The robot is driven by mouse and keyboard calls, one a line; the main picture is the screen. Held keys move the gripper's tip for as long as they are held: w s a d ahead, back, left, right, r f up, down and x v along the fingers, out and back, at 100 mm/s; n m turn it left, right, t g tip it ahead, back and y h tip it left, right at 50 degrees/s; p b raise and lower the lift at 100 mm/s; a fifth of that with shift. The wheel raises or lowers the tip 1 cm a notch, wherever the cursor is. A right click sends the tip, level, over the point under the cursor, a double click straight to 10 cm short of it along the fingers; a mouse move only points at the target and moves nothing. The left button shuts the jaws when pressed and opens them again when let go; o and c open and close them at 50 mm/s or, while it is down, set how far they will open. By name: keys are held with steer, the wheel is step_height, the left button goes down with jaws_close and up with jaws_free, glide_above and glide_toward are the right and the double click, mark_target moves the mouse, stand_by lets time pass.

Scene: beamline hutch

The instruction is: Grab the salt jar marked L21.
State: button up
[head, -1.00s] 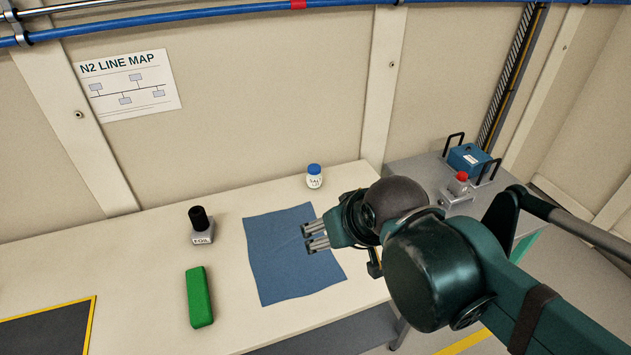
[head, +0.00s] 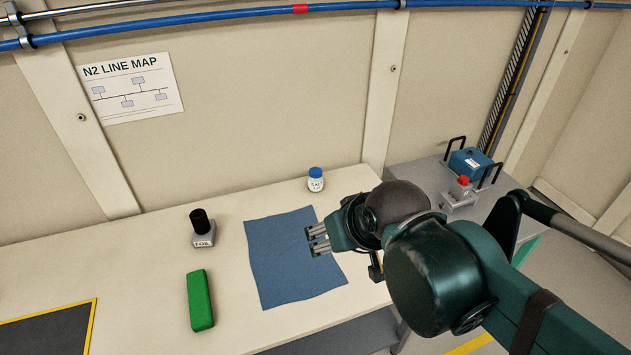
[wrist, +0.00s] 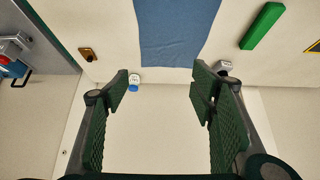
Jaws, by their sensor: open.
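A small white jar with a blue lid (head: 315,181) stands upright near the back edge of the bench. Its label seems to read SALT; I cannot make out L21. The jar also shows in the wrist view (wrist: 134,80), close beside the left finger's tip in the picture. My gripper (head: 318,240) is open and empty above the right part of the blue cloth, in front of the jar and apart from it. Its two spread fingers frame the wrist view (wrist: 161,85).
The blue cloth (head: 285,255) lies flat mid-bench. A black-topped block marked FOIL (head: 203,232) and a green block (head: 200,300) are left of it. A yellow-edged dark mat (head: 45,330) lies far left. A small brown item (wrist: 88,54) lies on the bench. A blue box (head: 468,160) stands right.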

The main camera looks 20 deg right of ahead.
steer(key=shift+w, duration=0.1)
steer(key=n+t+h+b, duration=0.45)
steer(key=n+b, duration=0.25)
steer(key=n, duration=1.6)
glide_above(315, 176)
steer(key=s+a, duration=0.3)
steer(key=s, duration=0.9)
step_height(315, 176, down, 13)
steer(key=w+f+n, duration=0.2)
steer(key=f+n, duration=0.1)
steer(key=w+d+f+n+t+b, duration=0.1)
steer(key=w+f+n, duration=0.1)
steer(key=w+f, duration=0.1)
steer(key=w+f+n+t+h, duration=0.1)
steer(key=w+f+n, duration=0.2)
steer(key=f, duration=0.2)
steer(key=shift+w+d+f+n, duration=0.1)
steer(key=shift+d+f+n, duration=0.1)
steer(key=shift+n, duration=0.1)
steer(key=shift+b+x, duration=0.5)
steer(key=shift+x, duration=0.8)
